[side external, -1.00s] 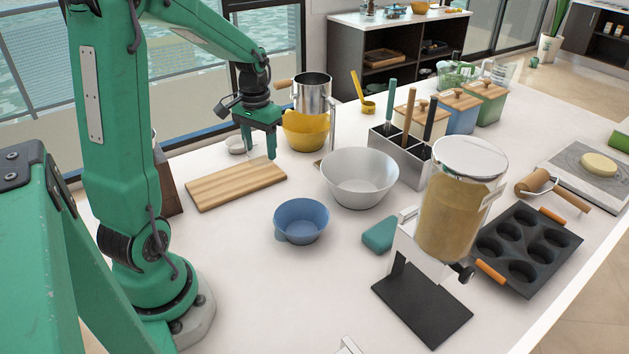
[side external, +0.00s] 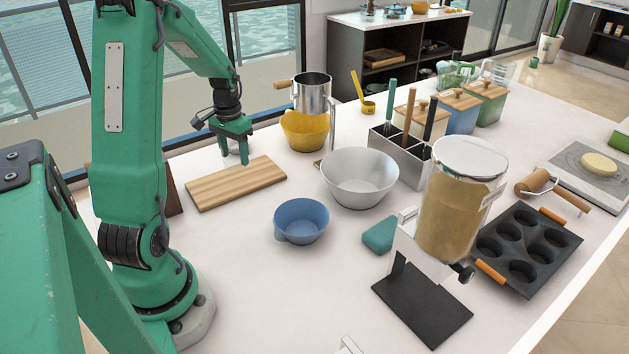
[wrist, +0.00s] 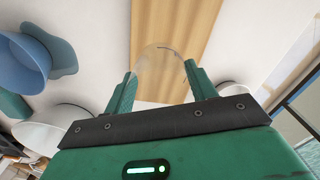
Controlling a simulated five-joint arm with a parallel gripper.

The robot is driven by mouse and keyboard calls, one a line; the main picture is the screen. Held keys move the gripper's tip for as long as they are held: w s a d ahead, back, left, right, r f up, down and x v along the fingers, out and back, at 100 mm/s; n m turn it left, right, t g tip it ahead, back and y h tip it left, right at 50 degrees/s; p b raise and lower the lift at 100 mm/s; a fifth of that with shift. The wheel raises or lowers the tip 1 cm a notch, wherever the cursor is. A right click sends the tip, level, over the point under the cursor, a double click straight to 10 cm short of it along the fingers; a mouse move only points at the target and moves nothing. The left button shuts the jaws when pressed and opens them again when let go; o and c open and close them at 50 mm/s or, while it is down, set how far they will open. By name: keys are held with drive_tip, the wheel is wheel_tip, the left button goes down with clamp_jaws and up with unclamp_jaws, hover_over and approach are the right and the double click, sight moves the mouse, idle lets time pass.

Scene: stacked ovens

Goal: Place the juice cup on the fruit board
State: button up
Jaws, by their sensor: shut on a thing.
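The wooden board (side external: 240,184) lies flat on the white counter, left of the bowls. It also shows at the top of the wrist view (wrist: 190,22). My gripper (side external: 234,157) is above the far edge of the board, fingers pointing down. In the wrist view, my gripper (wrist: 160,84) is shut on a clear, see-through cup (wrist: 158,63) between its fingertips. The cup is hard to make out in the side view. I cannot see any juice in it. The cup appears apart from the board, though its exact height is unclear.
A blue bowl (side external: 301,220), a white bowl (side external: 360,180) and a yellow bowl (side external: 304,130) stand right of the board. A utensil holder (side external: 398,160), drink dispenser (side external: 452,210) and muffin tin (side external: 525,248) are further right. The counter in front of the board is clear.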

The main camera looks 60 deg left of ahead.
sight(233, 165)
drive_tip(key=shift+s+a+f, duration=0.2)
drive_tip(key=shift+a+f, duration=0.2)
drive_tip(key=shift+a, duration=0.2)
drive_tip(key=shift+f, duration=0.1)
drive_tip(key=shift+f, duration=1.9)
drive_tip(key=shift+f, duration=0.15)
drive_tip(key=o, duration=1)
